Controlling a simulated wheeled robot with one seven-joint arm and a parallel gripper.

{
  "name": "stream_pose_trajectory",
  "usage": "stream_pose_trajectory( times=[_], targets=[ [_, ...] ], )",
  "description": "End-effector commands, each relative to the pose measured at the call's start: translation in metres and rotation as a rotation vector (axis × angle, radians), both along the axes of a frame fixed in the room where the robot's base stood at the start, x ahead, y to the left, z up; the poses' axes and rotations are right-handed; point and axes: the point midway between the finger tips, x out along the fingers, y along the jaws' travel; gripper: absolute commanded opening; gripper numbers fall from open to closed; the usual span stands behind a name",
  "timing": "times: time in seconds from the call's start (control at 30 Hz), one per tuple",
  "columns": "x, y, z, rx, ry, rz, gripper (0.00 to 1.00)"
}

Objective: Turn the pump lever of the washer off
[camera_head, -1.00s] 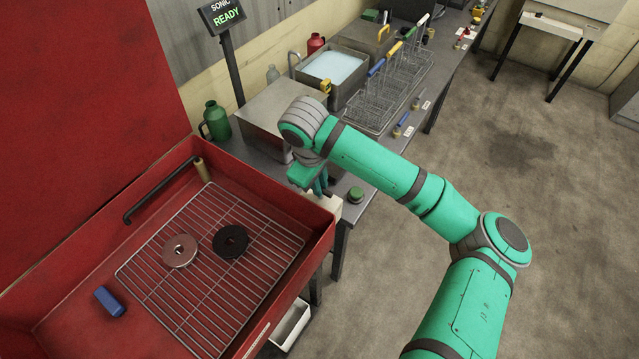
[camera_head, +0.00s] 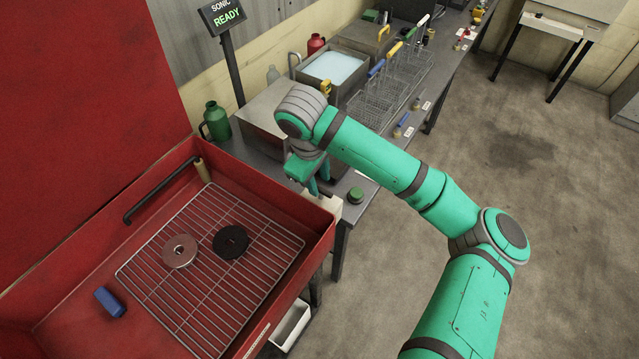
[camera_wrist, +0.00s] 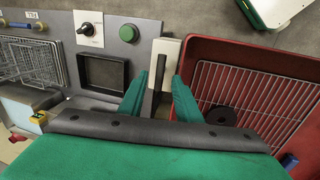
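The washer (camera_head: 290,205) is an open red basin with a wire grid, at the left in the head view; its wall also shows at the right of the wrist view (camera_wrist: 215,48). A white box (camera_wrist: 166,47) sits on its side, partly seen in the head view (camera_head: 332,204). A dark upright bar (camera_wrist: 160,70), apparently the pump lever, stands in front of the white box in the wrist view. My gripper (camera_wrist: 160,78) has its two green fingers apart, with the bar between them and visible gaps at the sides. In the head view my gripper (camera_head: 319,188) hides the lever.

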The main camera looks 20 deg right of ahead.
Motion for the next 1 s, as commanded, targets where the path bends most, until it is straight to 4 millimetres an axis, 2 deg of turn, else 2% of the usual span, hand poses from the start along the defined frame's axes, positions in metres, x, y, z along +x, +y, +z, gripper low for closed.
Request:
stream_pose_trajectory(
  times=[0.2, 0.4, 0.6, 1.0],
  targets=[
    [-0.004, 0.006, 0.044, -0.005, -0.002, 0.002, 0.31],
    [-0.008, 0.010, 0.068, -0.003, 0.001, 0.002, 0.31],
    [-0.009, 0.013, 0.077, 0.000, 0.002, 0.001, 0.31],
    [-0.009, 0.012, 0.077, 0.000, 0.002, 0.001, 0.31]
  ],
)
